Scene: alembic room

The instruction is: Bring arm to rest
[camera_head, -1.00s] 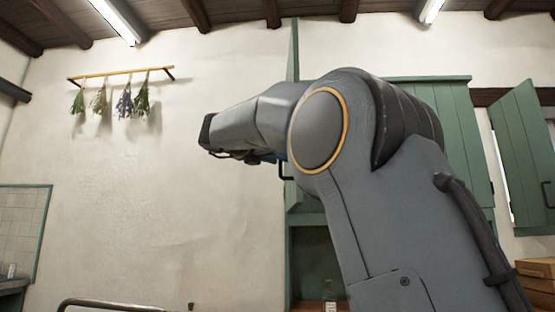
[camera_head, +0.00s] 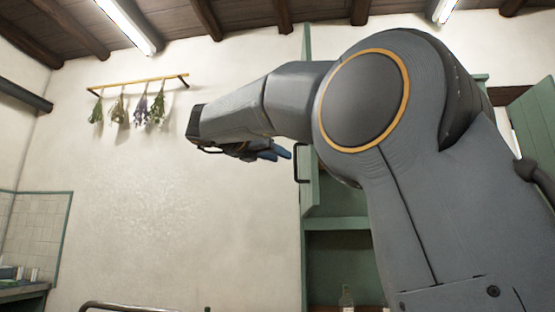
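My grey arm fills the right half of the head view, its elbow bent and its forearm reaching left, roughly level. My gripper (camera_head: 268,152) shows only in part, as small blue-grey pieces under the forearm. They seem to be its fingers. The forearm hides most of it, so I cannot tell whether it is open or shut. I see nothing clearly held.
A green cabinet (camera_head: 335,225) stands behind my arm, its door (camera_head: 308,190) swung open. A bottle (camera_head: 346,298) stands low in it. Herb bunches (camera_head: 140,107) hang from a wall rack (camera_head: 140,80). A counter (camera_head: 22,292) is at lower left. A dark rail (camera_head: 130,307) shows at the bottom.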

